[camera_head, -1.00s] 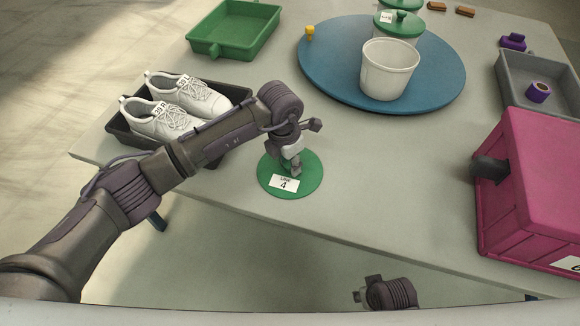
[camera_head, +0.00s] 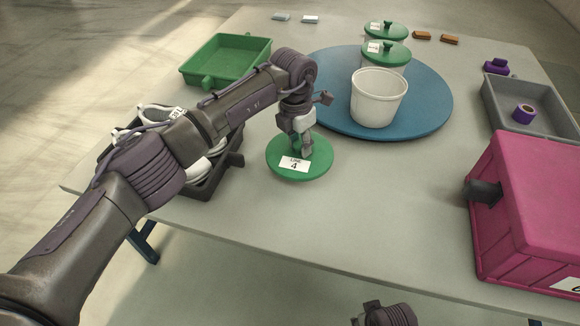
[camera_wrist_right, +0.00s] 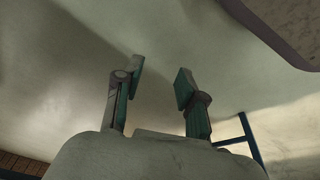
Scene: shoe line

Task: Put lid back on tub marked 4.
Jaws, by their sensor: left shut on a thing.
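The green lid (camera_head: 285,170) carries a label reading LINE 4. My left gripper (camera_head: 307,150) is shut on the top of this lid, probably on its knob, which the fingers hide. The lid looks roughly level, a little above the table, left of and nearer than the open tub. The white tub (camera_head: 378,100) stands upright and uncovered on the blue turntable (camera_head: 430,112); no number shows on its visible side. My right gripper (camera_wrist_right: 160,75) is open and empty in the right wrist view, with only bare floor and a table edge beyond it.
Two green-lidded tubs (camera_head: 398,68) stand behind the open tub. Shoes sit in a dark tray (camera_head: 215,180) under my left arm. A green tray (camera_head: 215,75) is at back left. A magenta crate (camera_head: 525,215) and grey tray (camera_head: 545,125) are at right. The front middle table is clear.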

